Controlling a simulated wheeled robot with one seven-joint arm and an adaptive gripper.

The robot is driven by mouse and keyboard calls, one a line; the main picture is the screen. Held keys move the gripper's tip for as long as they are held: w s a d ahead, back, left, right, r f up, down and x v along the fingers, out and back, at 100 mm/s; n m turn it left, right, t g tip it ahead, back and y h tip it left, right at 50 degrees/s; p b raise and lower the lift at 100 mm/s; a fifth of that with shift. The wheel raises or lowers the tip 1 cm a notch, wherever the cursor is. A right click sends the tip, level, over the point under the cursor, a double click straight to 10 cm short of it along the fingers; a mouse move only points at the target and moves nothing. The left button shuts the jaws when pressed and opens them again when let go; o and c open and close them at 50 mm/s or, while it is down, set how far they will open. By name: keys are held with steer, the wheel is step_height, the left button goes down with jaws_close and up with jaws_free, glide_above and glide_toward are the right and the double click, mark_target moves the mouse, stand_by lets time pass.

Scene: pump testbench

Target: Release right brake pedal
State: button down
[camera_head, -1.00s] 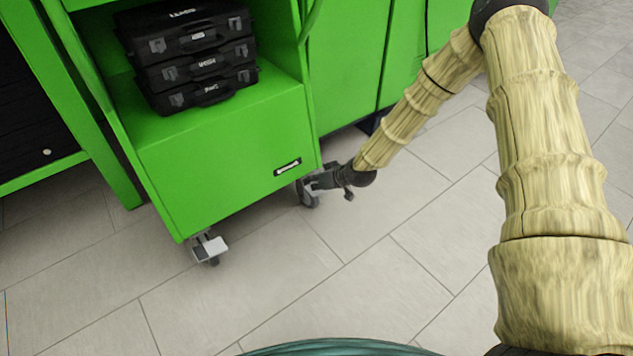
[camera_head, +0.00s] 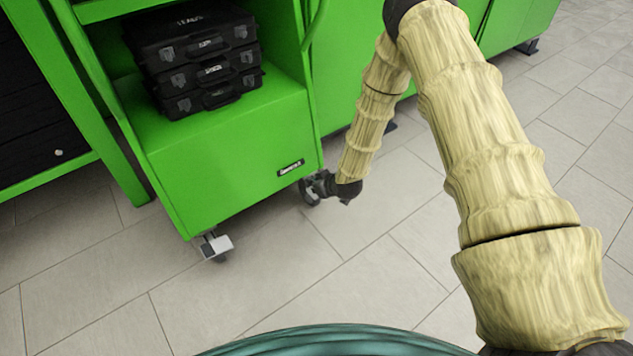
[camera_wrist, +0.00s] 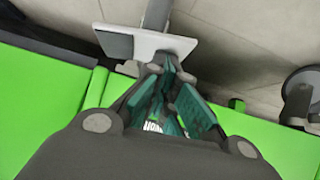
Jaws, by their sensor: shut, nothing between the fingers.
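The right brake pedal (camera_wrist: 140,42), a pale plate with a dark pad at its left end, shows at the top of the wrist view. My gripper (camera_wrist: 167,75) is shut and empty, its teal finger pads close together. Its tips are at the pedal's near edge; I cannot tell whether they touch it. In the head view my gripper (camera_head: 328,187) is low beside the right front caster (camera_head: 309,193) of the green cart (camera_head: 235,165) and partly hides it. The pedal there cannot be made out clearly.
The left front caster (camera_head: 216,246) has a pale pedal. Black cases (camera_head: 205,65) are stacked on the cart's shelf. Green cabinets stand behind and to the left. The tiled floor (camera_head: 300,260) before the cart is clear. Another caster (camera_wrist: 300,95) shows in the wrist view.

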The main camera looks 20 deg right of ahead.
steer(key=shift+s+a+f+p, duration=0.1)
steer(key=shift+s+a+p, duration=0.1)
steer(key=shift+p, duration=0.2)
steer(key=shift+a+h+p, duration=0.1)
steer(key=shift+h+p, duration=0.2)
steer(key=shift+p, duration=0.1)
steer(key=shift+s+a+f+p, duration=0.1)
steer(key=shift+a+f+p, duration=0.05)
steer(key=shift+f+p, duration=0.2)
steer(key=shift+a, duration=0.1)
steer(key=shift+a+r+p, duration=0.15)
steer(key=shift+r+p, duration=0.55)
steer(key=shift+p, duration=0.15)
step_height(320, 180, up, 3)
steer(key=shift+r+p, duration=0.2)
steer(key=shift+p, duration=1.05)
steer(key=p+v, duration=0.3)
steer(key=v, duration=0.6)
steer(key=shift+s+a+r+p, duration=0.2)
steer(key=shift+s+p, duration=0.1)
steer(key=shift+s, duration=0.15)
steer(key=shift+s+f, duration=0.1)
